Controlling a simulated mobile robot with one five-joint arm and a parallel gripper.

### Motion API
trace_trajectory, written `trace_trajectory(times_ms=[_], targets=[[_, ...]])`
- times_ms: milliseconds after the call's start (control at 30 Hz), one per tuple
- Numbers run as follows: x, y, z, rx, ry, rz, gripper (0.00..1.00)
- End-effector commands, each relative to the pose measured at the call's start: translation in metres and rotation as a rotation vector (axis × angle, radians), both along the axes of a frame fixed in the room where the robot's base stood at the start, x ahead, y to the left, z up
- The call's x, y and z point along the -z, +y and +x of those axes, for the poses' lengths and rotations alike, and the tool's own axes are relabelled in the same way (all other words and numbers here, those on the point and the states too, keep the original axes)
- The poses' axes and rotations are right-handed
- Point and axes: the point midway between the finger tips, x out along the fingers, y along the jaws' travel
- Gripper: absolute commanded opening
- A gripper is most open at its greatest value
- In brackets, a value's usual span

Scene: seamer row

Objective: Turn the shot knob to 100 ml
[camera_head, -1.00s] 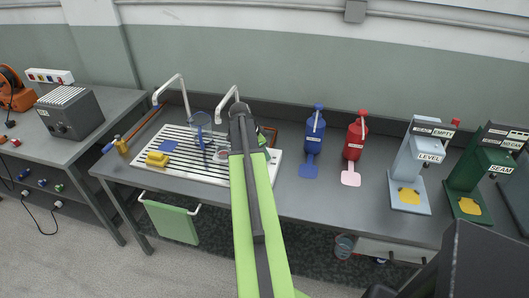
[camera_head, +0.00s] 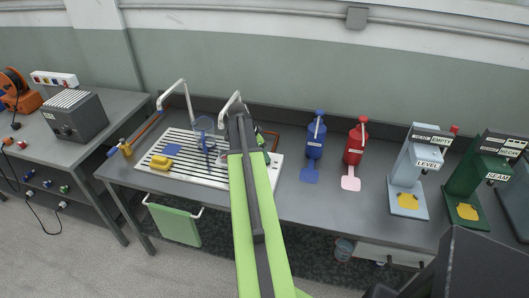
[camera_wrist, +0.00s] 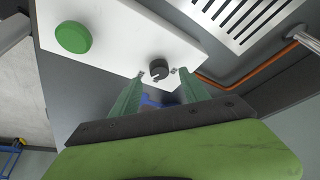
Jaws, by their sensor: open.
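A small dark round knob (camera_wrist: 159,69) sits on a white panel (camera_wrist: 115,30) in the wrist view. A pale notch or mark shows at its lower edge. I cannot read any scale or number. A large green round button (camera_wrist: 73,38) is on the same panel, to the left. My gripper (camera_wrist: 158,74) is open, its green fingers pointing at the panel with one tip on each side of the knob in the picture. Contact cannot be told. In the head view my green arm reaches over the bench and hides the knob and panel.
A slotted white drainer (camera_head: 190,180) with yellow and blue pieces lies left of my arm, below two taps (camera_head: 176,84). Blue (camera_head: 316,135) and red (camera_head: 356,142) dispensers and the level (camera_head: 410,175) and seam (camera_head: 470,180) stations stand right. An orange hose (camera_wrist: 225,88) runs near the panel.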

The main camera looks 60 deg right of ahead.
Motion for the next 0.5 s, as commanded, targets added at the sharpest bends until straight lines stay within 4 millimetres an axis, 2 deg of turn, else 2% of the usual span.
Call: trace_trajectory(times_ms=[33,100,300,500], targets=[[-0.026,0.005,0.003,-0.002,0.001,0.0,0.53],[-0.043,0.011,0.006,-0.002,0.001,0.0,0.53],[-0.088,0.028,0.015,-0.002,-0.001,0.001,0.53],[-0.12,0.041,0.023,-0.002,-0.001,0.001,0.53]])
